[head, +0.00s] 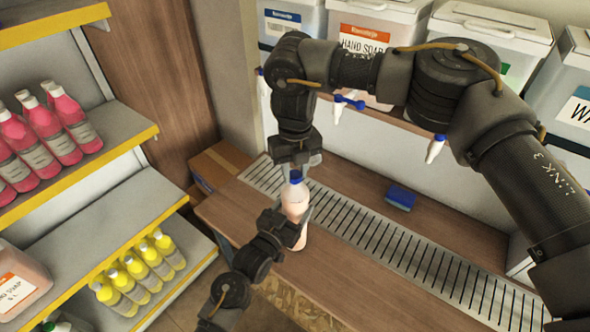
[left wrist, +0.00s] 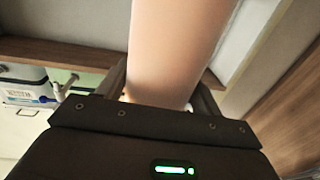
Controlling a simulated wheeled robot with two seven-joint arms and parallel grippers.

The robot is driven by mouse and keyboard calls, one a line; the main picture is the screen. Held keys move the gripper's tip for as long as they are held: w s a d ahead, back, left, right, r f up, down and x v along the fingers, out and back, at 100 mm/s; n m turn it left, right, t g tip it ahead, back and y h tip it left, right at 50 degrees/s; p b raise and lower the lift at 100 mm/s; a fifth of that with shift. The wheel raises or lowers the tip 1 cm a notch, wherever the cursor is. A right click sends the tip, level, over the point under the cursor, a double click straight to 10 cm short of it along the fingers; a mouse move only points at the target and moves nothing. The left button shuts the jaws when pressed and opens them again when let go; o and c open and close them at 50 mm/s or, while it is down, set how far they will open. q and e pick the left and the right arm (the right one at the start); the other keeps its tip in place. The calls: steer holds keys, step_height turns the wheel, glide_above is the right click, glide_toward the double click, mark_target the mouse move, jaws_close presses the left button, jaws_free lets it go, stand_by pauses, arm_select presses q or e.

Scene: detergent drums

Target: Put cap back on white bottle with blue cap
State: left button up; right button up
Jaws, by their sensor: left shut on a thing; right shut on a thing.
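The bottle (head: 294,203) stands upright on the wooden counter; its body looks pale pinkish white. My left gripper (head: 297,226) is shut around the bottle's lower body, which also fills the middle of the left wrist view (left wrist: 176,55). A blue cap (head: 295,176) is at the bottle's top. My right gripper (head: 295,165) comes down from above and is shut on the blue cap. The cap is at the bottle's mouth; I cannot tell whether it is seated. The fingertips partly hide the cap.
A metal drain grate (head: 400,252) runs along the counter, with a blue sponge (head: 400,198) behind it. Large detergent drums (head: 368,45) with blue-tipped taps stand on the shelf above. Shelves at left hold pink bottles (head: 40,135) and yellow bottles (head: 138,270). The counter's right part is clear.

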steer(key=m, duration=1.7)
steer(key=o, duration=1.2)
steer(key=shift+c, duration=0.2)
step_height(320, 180, up, 12)
